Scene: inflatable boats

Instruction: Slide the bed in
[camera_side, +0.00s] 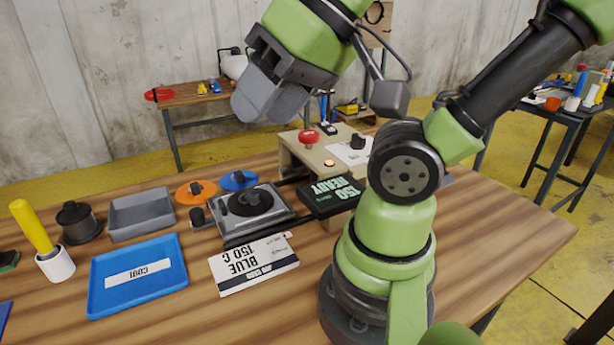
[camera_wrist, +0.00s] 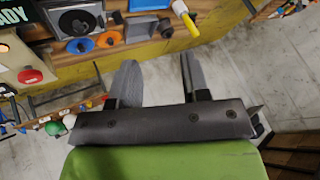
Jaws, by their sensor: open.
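The bed (camera_side: 270,212) is a grey metal plate with a round black piece on it. It sits on dark rails in front of the beige press housing (camera_side: 299,150), outside it. A small black knob (camera_side: 198,217) is at the bed's left end. The bed also shows at the upper left of the wrist view (camera_wrist: 94,9). My gripper (camera_side: 265,104) is open and empty, high above the back of the table and well apart from the bed. In the wrist view its two fingers (camera_wrist: 160,65) stand apart with nothing between them.
A display (camera_side: 332,194) reads "150 READY"; a red button (camera_side: 309,137) tops the housing. The job card (camera_side: 253,264) reads "BLUE 150 C". Orange (camera_side: 196,191) and blue (camera_side: 238,180) discs lie behind the bed. A grey tray (camera_side: 140,213) and blue "COOL" tray (camera_side: 137,298) are left.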

